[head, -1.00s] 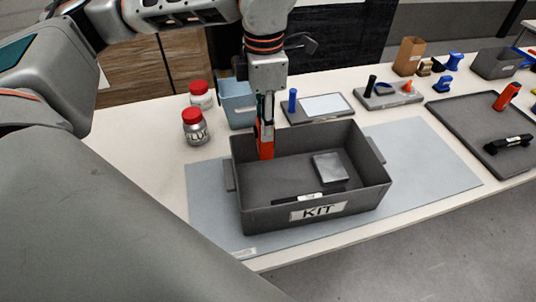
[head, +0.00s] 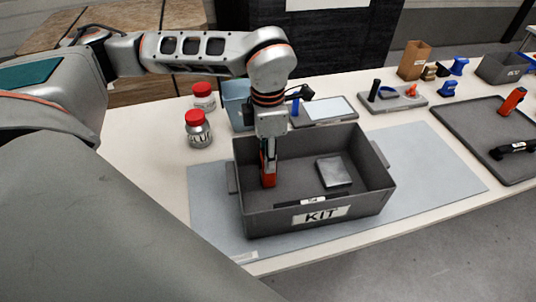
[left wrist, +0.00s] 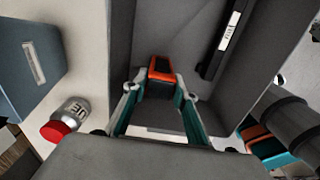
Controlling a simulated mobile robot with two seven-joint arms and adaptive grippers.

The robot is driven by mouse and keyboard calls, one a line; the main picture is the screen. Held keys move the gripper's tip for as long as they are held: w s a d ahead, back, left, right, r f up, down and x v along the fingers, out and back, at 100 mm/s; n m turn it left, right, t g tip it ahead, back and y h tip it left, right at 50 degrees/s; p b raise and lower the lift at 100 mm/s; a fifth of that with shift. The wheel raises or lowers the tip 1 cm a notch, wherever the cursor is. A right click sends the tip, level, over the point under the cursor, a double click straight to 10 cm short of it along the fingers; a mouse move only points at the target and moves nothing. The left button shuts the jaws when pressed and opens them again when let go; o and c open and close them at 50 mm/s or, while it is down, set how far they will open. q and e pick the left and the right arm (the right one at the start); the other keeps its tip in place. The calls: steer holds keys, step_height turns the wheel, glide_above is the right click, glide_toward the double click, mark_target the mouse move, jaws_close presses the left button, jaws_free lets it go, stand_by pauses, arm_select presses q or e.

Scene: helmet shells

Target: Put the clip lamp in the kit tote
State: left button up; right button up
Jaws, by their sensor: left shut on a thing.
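My left gripper (head: 268,165) reaches down inside the kit tote (head: 318,217), near its left wall. It is shut on an orange-and-black thing, which I take to be the clip lamp (head: 268,181). The lamp also shows between the fingertips in the left wrist view (left wrist: 161,76). It is held upright below the tote's rim; I cannot tell if it touches the floor. The tote is dark grey with a white KIT label on its front wall. My right gripper is not in view.
In the tote lie a flat grey block (head: 334,172) and a black bar with a white label (head: 313,201). Two red-lidded jars (head: 198,128) and a blue-grey bin (head: 236,103) stand left and behind. A grey tray (head: 480,130) is at right. The mat (head: 425,165) right of the tote is clear.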

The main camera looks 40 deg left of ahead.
arm_select(q)
steer(key=shift+f, duration=0.1)
steer(key=o, duration=1.1)
steer(key=shift+f, duration=0.1)
steer(key=shift+o, duration=0.2)
step_height(320, 180, up, 12)
steer(key=shift+r+p, duration=0.2)
steer(key=shift+p, duration=0.2)
